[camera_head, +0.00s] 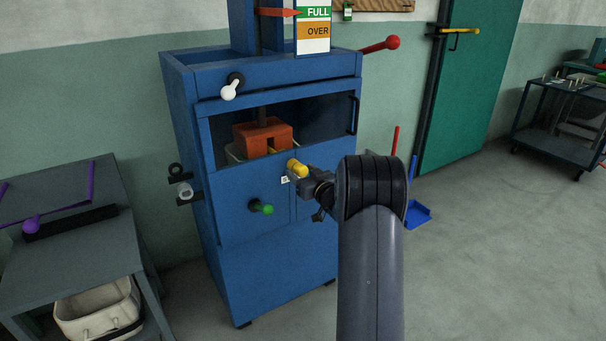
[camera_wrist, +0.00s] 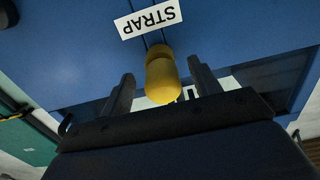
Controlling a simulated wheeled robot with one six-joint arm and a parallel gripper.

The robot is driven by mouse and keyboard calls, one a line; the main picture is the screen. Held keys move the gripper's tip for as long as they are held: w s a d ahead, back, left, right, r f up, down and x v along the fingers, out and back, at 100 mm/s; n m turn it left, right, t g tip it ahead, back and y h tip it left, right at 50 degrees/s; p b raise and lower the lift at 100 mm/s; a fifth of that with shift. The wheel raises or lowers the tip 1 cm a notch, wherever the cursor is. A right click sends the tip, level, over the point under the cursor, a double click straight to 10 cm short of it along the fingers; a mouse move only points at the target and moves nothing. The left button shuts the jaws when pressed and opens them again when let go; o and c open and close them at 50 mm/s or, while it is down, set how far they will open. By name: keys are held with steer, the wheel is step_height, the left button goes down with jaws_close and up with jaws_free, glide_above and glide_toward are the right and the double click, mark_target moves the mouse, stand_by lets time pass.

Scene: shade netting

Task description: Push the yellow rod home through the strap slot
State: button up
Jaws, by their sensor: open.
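The yellow rod (camera_head: 297,167) sticks out of the front of the blue press (camera_head: 262,275). In the wrist view the rod (camera_wrist: 163,78) is a rounded yellow end standing out below the white STRAP label (camera_wrist: 148,18), which appears upside down. A dark slot line runs behind the rod. My gripper (camera_head: 302,180) is at the press front, beside the rod. In the wrist view my gripper (camera_wrist: 160,75) is open, with one dark finger on each side of the rod and gaps between. How deep the rod sits is hidden inside the press.
A green knob (camera_head: 262,208) sits on the press front left of the rod. Above, an orange block (camera_head: 262,139) shows in the opening. A red-knobbed lever (camera_head: 381,45) sticks out at upper right. A grey table (camera_head: 75,245) stands left. Floor at right is largely clear.

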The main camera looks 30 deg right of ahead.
steer(key=s+p, duration=0.1)
steer(key=s, duration=1)
steer(key=shift+d, duration=0.4)
steer(key=shift+w, duration=0.2)
steer(key=w, duration=0.7)
steer(key=w+b, duration=0.1)
steer(key=w, duration=0.2)
steer(key=shift+w+a, duration=0.25)
steer(key=shift+a, duration=0.15)
steer(key=shift+s, duration=0.25)
steer(key=shift+w, duration=0.1)
